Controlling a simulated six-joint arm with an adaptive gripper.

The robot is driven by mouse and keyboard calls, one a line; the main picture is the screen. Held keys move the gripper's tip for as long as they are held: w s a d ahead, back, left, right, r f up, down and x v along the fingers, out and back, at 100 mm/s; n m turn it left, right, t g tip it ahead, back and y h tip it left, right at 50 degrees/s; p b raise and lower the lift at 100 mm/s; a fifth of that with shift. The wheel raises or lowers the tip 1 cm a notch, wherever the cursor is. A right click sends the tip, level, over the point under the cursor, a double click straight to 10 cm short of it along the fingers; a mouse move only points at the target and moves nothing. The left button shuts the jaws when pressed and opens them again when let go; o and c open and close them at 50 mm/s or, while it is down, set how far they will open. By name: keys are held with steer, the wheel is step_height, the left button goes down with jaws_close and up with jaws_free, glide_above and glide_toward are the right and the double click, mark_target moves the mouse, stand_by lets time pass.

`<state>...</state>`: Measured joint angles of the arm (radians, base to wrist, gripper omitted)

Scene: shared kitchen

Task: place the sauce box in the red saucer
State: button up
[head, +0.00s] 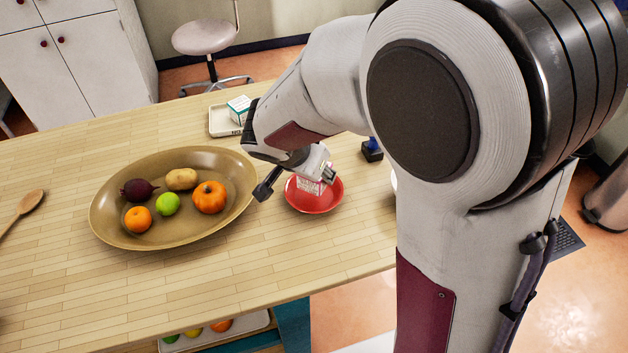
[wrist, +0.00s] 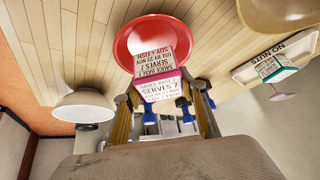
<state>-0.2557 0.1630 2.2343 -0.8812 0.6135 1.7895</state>
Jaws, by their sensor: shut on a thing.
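The sauce box (head: 311,187), white with printed text and a pink edge, is over the inside of the red saucer (head: 322,207) in the head view. In the wrist view the sauce box (wrist: 158,88) sits between the fingers of my gripper (wrist: 165,100), which is shut on it. The red saucer (wrist: 124,42) shows behind the box there. My gripper (head: 298,180) partly covers the box and the saucer's back in the head view. I cannot tell whether the box touches the saucer.
A large tan bowl (head: 150,232) with fruit and vegetables stands left of the saucer. A small white tray (head: 219,122) with a white-and-teal carton (head: 238,109) is behind. A white bowl (wrist: 83,108) shows in the wrist view. Table in front of the saucer is clear.

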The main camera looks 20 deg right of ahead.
steer(key=shift+f, duration=1.9)
steer(key=o, duration=1.2)
steer(key=shift+f, duration=0.1)
steer(key=shift+r, duration=0.2)
steer(key=shift+v, duration=6)
steer(key=shift+s, duration=0.1)
